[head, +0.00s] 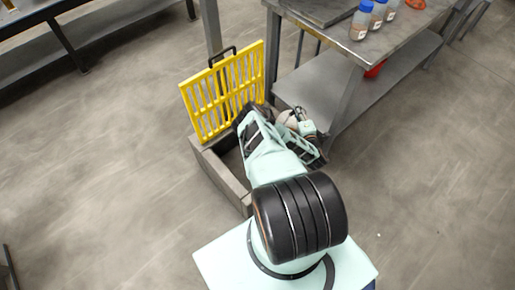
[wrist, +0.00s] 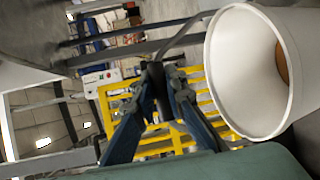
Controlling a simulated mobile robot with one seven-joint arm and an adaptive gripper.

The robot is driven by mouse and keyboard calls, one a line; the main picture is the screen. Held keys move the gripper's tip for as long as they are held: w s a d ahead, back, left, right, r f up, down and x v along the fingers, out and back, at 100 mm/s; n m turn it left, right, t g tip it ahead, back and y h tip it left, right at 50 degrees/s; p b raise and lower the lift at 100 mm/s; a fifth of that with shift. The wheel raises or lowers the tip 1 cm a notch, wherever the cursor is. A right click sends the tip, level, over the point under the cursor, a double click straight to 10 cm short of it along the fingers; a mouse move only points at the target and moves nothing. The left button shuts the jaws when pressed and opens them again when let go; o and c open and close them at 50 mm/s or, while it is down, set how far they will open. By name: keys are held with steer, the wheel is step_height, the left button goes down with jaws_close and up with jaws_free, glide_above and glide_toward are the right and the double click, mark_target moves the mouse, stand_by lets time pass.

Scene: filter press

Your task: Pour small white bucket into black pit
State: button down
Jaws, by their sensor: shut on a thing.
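The small white bucket (wrist: 228,95) is on the right of the wrist view, its open mouth partly toward the camera. Something orange-brown shows inside it. My gripper (wrist: 158,85) is shut on what looks like the bucket's thin grey handle. In the head view the bucket is mostly hidden by my arm; a pale rounded part (head: 289,117) shows beside my wrist. The black pit (head: 215,172) is a low grey-walled box with a dark inside, partly covered by my forearm. The bucket looks to be near the pit's far right side; its exact tilt I cannot tell.
A yellow grate (head: 222,92) with a black handle stands upright at the pit's back edge. A metal table (head: 335,55) with blue-capped jars (head: 361,20) stands close at the back right. Open floor lies left and right.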

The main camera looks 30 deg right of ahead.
steer(key=shift+w+a, duration=0.25)
steer(key=shift+a, duration=0.25)
steer(key=w+a+f+n+h+b, duration=0.1)
steer(key=w+a+f+n+b, duration=0.2)
steer(key=a+f+n+b, duration=0.3)
steer(key=w+a+f+n+h+b, duration=0.2)
steer(key=w+a+f+n+b, duration=0.2)
steer(key=a+b, duration=0.8)
step_height(320, 180, down, 3)
steer(key=shift+r+n+b, duration=0.1)
steer(key=shift+n+b, duration=0.35)
steer(key=shift+n, duration=0.75)
steer(key=shift+w, duration=0.1)
steer(key=shift+w+a+f+b, duration=0.1)
steer(key=shift+a+f+b, duration=0.15)
steer(key=shift+b, duration=0.15)
steer(key=a+n+b, duration=0.1)
steer(key=a+b, duration=0.1)
steer(key=shift+w+f+n+b, duration=0.3)
steer(key=shift+w+f+n, duration=0.05)
steer(key=shift+n, duration=0.05)
steer(key=shift+s+d+f, duration=0.1)
steer(key=shift+d, duration=0.05)
